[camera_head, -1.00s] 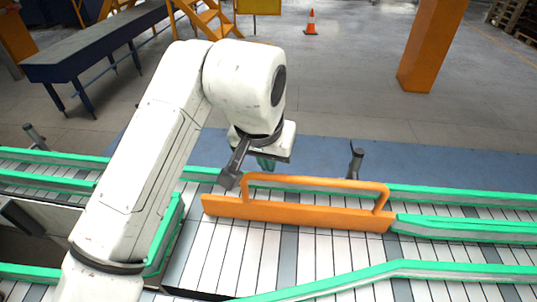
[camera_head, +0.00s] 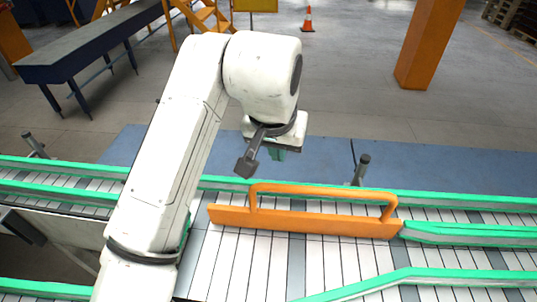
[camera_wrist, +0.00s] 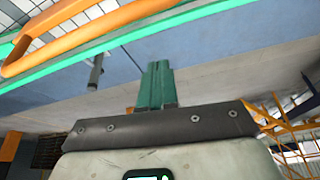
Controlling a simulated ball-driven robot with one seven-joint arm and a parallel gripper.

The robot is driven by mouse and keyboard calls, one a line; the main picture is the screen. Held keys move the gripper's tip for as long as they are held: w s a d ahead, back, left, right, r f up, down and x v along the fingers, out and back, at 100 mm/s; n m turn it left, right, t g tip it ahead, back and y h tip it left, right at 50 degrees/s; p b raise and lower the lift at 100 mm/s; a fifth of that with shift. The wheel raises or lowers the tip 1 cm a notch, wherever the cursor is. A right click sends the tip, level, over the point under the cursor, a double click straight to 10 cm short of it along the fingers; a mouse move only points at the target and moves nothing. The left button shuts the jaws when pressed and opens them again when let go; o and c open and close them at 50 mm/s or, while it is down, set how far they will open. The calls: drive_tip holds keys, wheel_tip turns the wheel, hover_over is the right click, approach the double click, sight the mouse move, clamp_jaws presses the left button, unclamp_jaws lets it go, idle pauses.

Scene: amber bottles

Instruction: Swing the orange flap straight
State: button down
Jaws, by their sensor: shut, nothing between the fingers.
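The orange flap (camera_head: 305,220) lies across the roller conveyor, with a raised orange bar handle along its top. Its long side runs almost level in the head view, and its right end meets the green rail. In the wrist view the orange handle (camera_wrist: 85,32) crosses the upper left corner. My gripper (camera_head: 279,154) hangs behind the flap, above the far green rail and the blue floor strip, apart from the handle. In the wrist view its green fingers (camera_wrist: 157,85) are together with nothing between them.
Green guide rails (camera_head: 470,232) border the conveyor rollers (camera_head: 250,262). A dark post (camera_head: 361,170) stands at the far rail, right of my gripper. A dark blue bench (camera_head: 85,50) and an orange pillar (camera_head: 430,45) stand farther back. The blue floor strip (camera_head: 430,180) is clear.

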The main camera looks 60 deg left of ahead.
drive_tip(key=b+v, duration=0.2)
drive_tip(key=v, duration=0.7)
drive_tip(key=shift+d, duration=0.35)
drive_tip(key=shift+w, duration=0.2)
drive_tip(key=shift+s, duration=0.1)
